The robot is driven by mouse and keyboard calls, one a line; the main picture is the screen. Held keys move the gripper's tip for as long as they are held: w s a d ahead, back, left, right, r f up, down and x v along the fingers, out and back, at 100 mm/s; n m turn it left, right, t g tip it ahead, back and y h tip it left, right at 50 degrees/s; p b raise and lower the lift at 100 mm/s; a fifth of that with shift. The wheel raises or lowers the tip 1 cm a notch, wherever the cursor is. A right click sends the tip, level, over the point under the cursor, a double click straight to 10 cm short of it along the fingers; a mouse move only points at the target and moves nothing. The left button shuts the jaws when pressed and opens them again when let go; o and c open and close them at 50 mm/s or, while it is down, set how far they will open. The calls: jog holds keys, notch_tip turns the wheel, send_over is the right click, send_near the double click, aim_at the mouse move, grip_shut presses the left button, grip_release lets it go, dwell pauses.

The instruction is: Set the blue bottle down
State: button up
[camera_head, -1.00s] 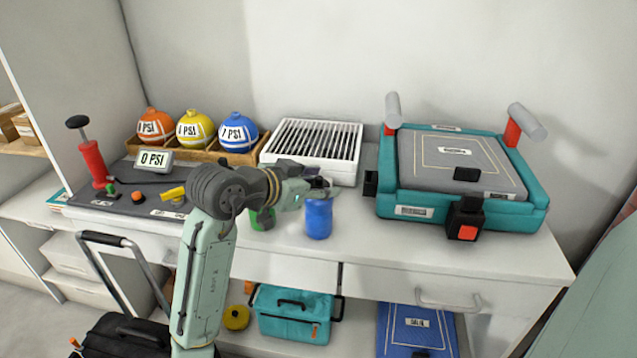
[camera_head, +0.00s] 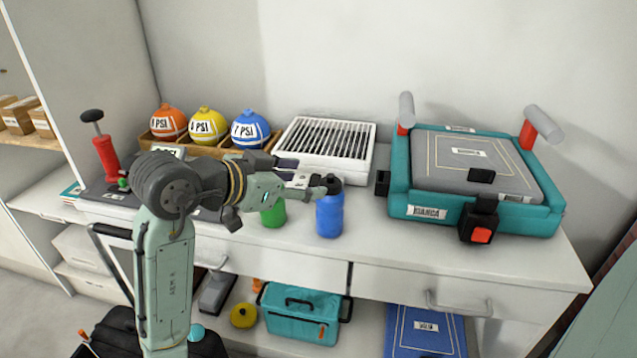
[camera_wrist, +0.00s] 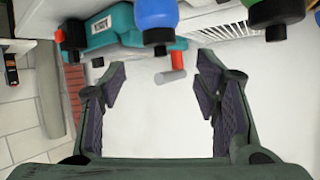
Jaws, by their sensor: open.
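The blue bottle (camera_head: 330,213) stands upright on the white counter, beside the green bottle (camera_head: 272,214). Its dark cap is at the top. In the wrist view the blue bottle (camera_wrist: 156,12) shows upside down at the top edge, beyond my fingers. My gripper (camera_head: 318,184) is at the height of the bottle's cap, just left of and behind it in the head view. In the wrist view my gripper (camera_wrist: 162,85) has its two fingers spread wide with nothing between them. Whether a finger touches the cap cannot be told.
A white slotted rack (camera_head: 325,151) stands behind the bottles. A teal press-like device (camera_head: 400,205) is to the right. Orange, yellow and blue balls (camera_head: 250,128) sit in a wooden tray at back left. Counter between blue bottle and device is clear.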

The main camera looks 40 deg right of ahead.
jog(key=shift+v, duration=1.45)
